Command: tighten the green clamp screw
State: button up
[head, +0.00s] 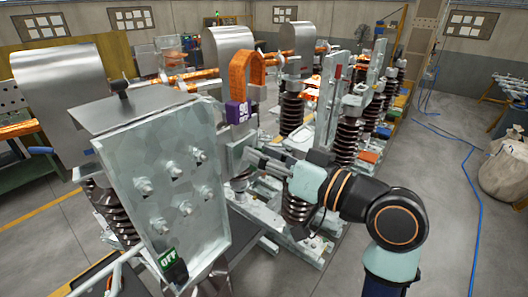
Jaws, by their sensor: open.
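My gripper (256,160) is open at the end of my arm, in the middle of the head view. Its fingers point left, toward the grey metal parts beside the tall galvanised plate (160,215). I see nothing between the fingers, but the view is small and partly blocked there. I cannot make out a green clamp screw; it may be hidden behind the gripper or the plate. The plate carries several hex bolts and a green and black OFF label (172,265) low down.
A purple numbered tag (238,112) and an orange copper loop (246,75) stand just above the gripper. Ribbed dark insulators (354,130) on steel frames fill the space behind it. Open grey floor with a blue hose (474,222) lies to the right, near a pale sack (508,168).

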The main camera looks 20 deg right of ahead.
grip_shut()
jog(key=shift+r+m+p, duration=0.1)
jog(key=shift+m+p, duration=0.3)
jog(key=shift+a+f+m+p, duration=0.1)
jog(key=shift+f+m+p, duration=0.3)
jog(key=shift+m+p, duration=2.8)
jog(key=shift+f+m+p, duration=0.15)
jog(key=shift+f+m, duration=0.2)
jog(key=shift+m, duration=5.9)
jog(key=shift+a+f+m+p, duration=0.1)
jog(key=shift+f+m+p, duration=0.3)
jog(key=shift+m+p, duration=2.8)
jog(key=m+b, duration=0.3)
